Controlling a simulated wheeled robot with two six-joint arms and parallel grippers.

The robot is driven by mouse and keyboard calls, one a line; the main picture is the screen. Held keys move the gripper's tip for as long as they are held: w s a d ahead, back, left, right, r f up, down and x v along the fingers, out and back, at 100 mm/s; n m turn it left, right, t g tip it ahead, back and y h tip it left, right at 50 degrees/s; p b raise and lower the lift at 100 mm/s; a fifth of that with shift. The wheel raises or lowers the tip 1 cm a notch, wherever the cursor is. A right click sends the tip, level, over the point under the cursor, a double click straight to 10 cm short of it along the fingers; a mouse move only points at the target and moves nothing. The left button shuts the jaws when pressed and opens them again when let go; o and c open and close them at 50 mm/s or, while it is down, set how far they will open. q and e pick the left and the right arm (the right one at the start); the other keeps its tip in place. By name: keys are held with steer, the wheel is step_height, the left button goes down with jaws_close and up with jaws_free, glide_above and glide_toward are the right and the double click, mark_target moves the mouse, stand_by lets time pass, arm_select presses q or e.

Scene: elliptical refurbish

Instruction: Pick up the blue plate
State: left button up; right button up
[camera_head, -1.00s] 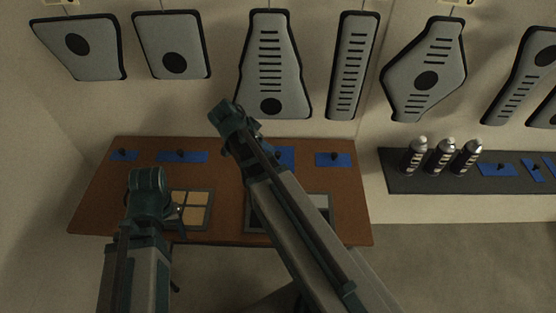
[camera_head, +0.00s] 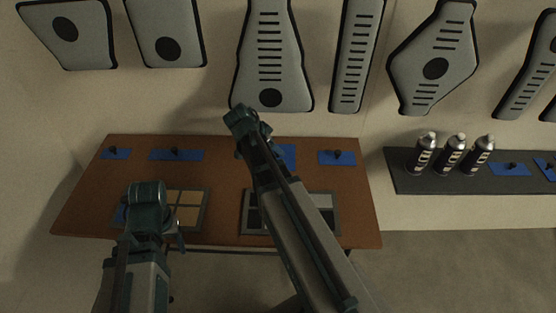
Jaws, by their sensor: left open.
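Several blue plates with dark knobs lie along the back of the brown table: a small one at far left (camera_head: 117,154), a longer one (camera_head: 190,155), one partly behind my right arm (camera_head: 288,158) and one at right (camera_head: 348,158). A bit of blue (camera_head: 120,214) also shows beside my left arm. My left gripper (camera_head: 178,236) is open, mostly hidden behind its own arm, over the table's front left by the tan-squared tray. I cannot tell its distance from any plate. My right arm crosses the table's middle; its gripper is hidden.
The tan-squared tray (camera_head: 207,212) and a grey-squared tray (camera_head: 333,222) sit on the brown table (camera_head: 360,205). A dark shelf (camera_head: 420,184) at right holds three spray cans (camera_head: 451,155) and more blue plates (camera_head: 510,169). Grey panels (camera_head: 272,50) hang on the wall behind.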

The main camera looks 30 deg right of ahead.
steer(key=b+x, duration=0.1)
steer(key=x, duration=0.2)
steer(key=shift+b, duration=0.35)
arm_select(q)
step_height(320, 180, down, 2)
steer(key=shift+f, duration=0.2)
arm_select(e)
steer(key=shift+a, duration=0.1)
jaws_close()
arm_select(q)
steer(key=shift+r, duration=0.1)
arm_select(e)
steer(key=shift+r, duration=0.1)
